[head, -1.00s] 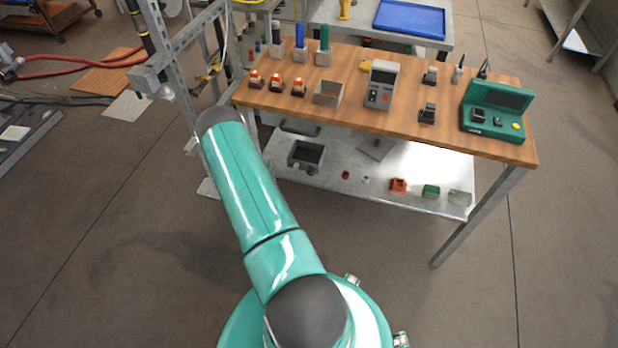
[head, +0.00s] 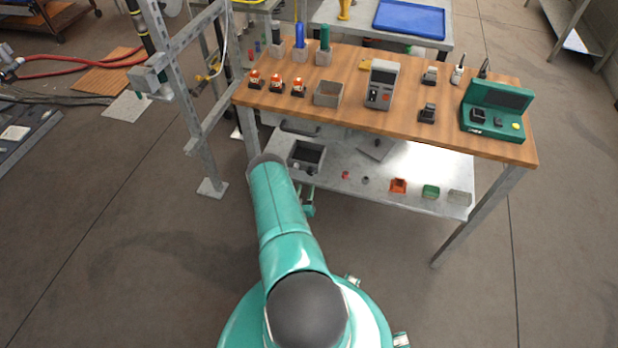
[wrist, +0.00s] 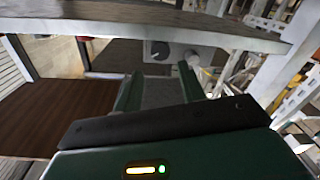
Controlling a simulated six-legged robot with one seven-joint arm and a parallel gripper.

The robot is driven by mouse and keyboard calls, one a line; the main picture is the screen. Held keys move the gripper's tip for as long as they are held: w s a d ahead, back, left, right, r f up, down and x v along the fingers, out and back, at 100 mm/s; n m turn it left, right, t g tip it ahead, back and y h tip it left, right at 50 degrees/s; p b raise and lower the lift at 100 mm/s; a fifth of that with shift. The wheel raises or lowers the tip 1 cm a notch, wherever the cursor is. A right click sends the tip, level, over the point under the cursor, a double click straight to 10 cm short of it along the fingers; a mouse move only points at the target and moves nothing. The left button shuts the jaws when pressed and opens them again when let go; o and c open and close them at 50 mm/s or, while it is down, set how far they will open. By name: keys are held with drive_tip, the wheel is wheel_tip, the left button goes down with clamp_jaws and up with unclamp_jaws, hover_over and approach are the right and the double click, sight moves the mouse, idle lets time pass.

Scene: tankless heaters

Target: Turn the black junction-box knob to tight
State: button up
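A black round knob (wrist: 160,50) shows on the pale grey face of a box (wrist: 183,54) in the wrist view. I take this as the junction box; in the head view a grey box (head: 292,157) with a dark top stands at the left end of the lower shelf. My gripper (wrist: 160,72) has its two green fingers spread with nothing between them. The knob lies beyond the fingertips, apart from them. In the head view my gripper (head: 307,200) is low in front of the shelf's left end, partly hidden by my arm.
The metal lower shelf (head: 400,180) also holds small red, orange and green parts. The wooden tabletop (head: 420,80) above carries several devices. A grey metal frame (head: 200,120) stands close left of the table. The floor in front is clear.

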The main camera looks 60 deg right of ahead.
sight(310, 173)
drive_tip(key=x, duration=0.7)
drive_tip(key=shift+d, duration=0.1)
drive_tip(key=c, duration=0.7)
